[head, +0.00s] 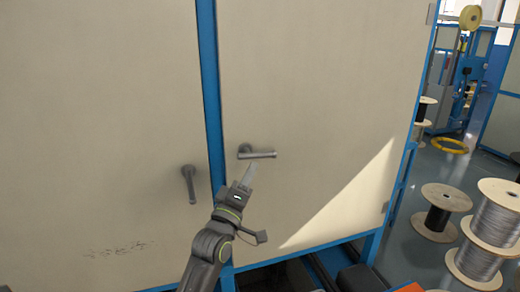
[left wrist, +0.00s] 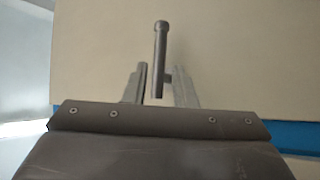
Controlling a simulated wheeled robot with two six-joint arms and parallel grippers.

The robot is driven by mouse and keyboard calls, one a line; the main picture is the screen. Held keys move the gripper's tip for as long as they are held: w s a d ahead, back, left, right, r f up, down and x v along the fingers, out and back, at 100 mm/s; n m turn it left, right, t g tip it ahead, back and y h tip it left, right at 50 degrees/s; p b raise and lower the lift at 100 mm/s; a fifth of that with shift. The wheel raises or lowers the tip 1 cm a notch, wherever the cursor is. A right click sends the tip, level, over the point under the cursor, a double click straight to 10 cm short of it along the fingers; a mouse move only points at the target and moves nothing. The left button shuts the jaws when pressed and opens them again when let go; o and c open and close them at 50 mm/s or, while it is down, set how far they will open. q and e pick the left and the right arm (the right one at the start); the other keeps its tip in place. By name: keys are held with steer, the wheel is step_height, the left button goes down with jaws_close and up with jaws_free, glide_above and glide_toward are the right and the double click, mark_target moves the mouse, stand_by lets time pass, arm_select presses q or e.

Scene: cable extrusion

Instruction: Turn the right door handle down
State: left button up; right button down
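The right door handle (head: 262,155) is a dark grey lever on the right cream panel. Its lever lies nearly level, pointing right from its round mount. My left gripper (head: 250,170) reaches up from below, its fingertips just under the lever near the mount end. In the left wrist view the two fingers (left wrist: 161,80) stand apart, with a grey handle bar (left wrist: 160,45) showing between and beyond them. I cannot tell whether the fingers touch it. My right gripper is not in view.
A second handle (head: 190,184) on the left panel hangs pointing down. A blue post (head: 211,90) separates the panels. Wooden cable spools (head: 441,212) stand on the floor at the right. The panel area right of the handle is clear.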

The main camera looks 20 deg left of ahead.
mark_target(260, 156)
arm_select(q)
steer(key=p+x, duration=0.2)
steer(key=x, duration=0.4)
steer(key=shift+w+r, duration=0.15)
steer(key=shift+w, duration=0.2)
jaws_close()
